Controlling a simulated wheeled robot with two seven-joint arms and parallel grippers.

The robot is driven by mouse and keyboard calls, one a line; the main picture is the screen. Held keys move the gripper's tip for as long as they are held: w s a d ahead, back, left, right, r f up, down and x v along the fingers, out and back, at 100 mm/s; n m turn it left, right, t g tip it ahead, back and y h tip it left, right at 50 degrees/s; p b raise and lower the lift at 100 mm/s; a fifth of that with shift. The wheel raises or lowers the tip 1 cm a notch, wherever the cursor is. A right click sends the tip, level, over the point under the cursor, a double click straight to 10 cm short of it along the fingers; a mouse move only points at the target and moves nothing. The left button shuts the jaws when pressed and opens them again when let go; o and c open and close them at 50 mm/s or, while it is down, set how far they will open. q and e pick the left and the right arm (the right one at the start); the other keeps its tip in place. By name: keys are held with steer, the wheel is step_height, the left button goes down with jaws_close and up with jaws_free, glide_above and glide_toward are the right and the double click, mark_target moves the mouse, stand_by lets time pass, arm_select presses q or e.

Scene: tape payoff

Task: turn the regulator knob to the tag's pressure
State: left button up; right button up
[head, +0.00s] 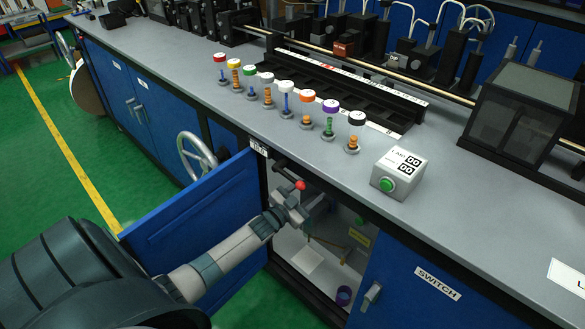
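My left gripper (294,207) reaches into an open cabinet under the bench, close to a short dark lever with a red ball end (300,185). I cannot tell whether its fingers are open or shut, or whether they touch anything. A regulator knob cannot be made out; the gripper and bench edge hide part of the cabinet. My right gripper is not in view.
The blue cabinet door (200,222) stands open left of the opening, beside my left arm. Several capped vials and a box with a green button (399,173) stand on the grey bench (470,215).

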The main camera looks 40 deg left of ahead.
arm_select(q)
steer(key=s+a, duration=0.1)
steer(key=s, duration=1.6)
steer(key=shift+a+p, duration=0.15)
steer(key=shift+p, duration=0.2)
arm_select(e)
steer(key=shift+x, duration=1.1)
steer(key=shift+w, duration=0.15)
arm_select(q)
steer(key=s+d+f+n+g+y+p, duration=0.1)
steer(key=s+d+f+g+p, duration=0.3)
steer(key=s+d+f, duration=0.55)
steer(key=s+d+f+n+g+p, duration=0.2)
steer(key=s+d+f+g+p, duration=0.25)
steer(key=f, duration=0.75)
steer(key=s+d+f+g+p, duration=0.1)
steer(key=s+d+f+g, duration=0.3)
steer(key=s+d, duration=0.5)
step_height(320, 180, down, 2)
steer(key=shift+s+d+h, duration=0.3)
steer(key=shift+s+d, duration=0.1)
steer(key=shift+d, duration=0.45)
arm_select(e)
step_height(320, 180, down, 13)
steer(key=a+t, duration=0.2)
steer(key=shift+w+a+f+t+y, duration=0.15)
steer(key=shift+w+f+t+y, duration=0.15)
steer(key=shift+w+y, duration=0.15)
